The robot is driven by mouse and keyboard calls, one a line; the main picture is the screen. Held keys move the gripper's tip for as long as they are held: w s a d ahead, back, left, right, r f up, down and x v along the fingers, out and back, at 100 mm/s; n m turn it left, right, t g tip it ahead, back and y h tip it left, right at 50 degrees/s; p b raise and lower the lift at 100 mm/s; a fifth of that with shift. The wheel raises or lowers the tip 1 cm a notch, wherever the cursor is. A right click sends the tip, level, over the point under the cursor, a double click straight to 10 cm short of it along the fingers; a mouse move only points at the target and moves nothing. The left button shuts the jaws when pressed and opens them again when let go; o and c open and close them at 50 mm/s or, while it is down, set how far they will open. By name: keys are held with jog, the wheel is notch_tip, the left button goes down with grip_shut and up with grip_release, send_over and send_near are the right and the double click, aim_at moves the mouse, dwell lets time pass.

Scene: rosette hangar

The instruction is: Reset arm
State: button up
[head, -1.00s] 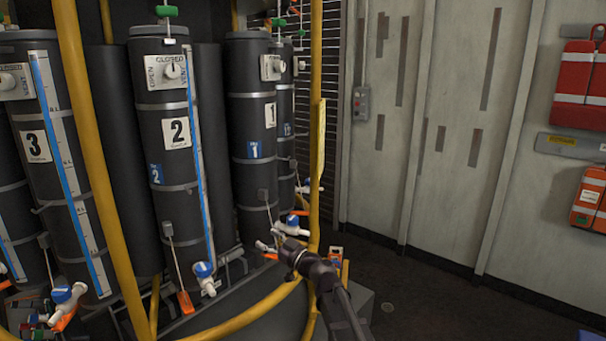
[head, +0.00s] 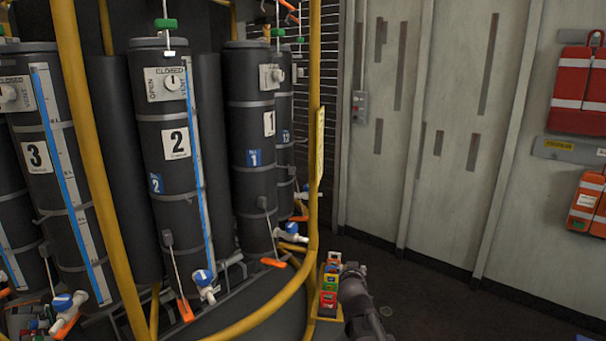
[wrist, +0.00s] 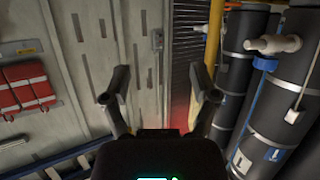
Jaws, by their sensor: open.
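My arm shows low in the head view, with its dark end (head: 352,272) beside the curved yellow rail. In the wrist view my gripper (wrist: 160,96) has its two fingers spread apart, with nothing between them. The wall lies behind the gap. In the head view my arm's end is right of the blue-and-white valve (head: 291,233) at the foot of cylinder 1 (head: 252,125), and apart from it. Whether the fingers touch anything is not clear in the head view.
Numbered dark cylinders, including cylinder 2 (head: 170,220), stand behind yellow rails (head: 100,170). Coloured small boxes (head: 329,290) sit left of my arm. Red bags (head: 578,90) hang on the right wall. The floor (head: 420,290) right of my arm looks mostly clear.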

jog(key=s+d+f+g, duration=0.4)
jog(key=s+f+g, duration=0.3)
jog(key=s, duration=0.3)
jog(key=s+a+f+n+g+y+p, duration=0.1)
jog(key=s+g, duration=0.5)
jog(key=s, duration=0.8)
notch_tip(320, 180, down, 2)
jog(key=shift+s+a+f+g+y+p, duration=0.2)
jog(key=shift+a+g+y+p, duration=0.25)
jog(key=shift+y, duration=0.15)
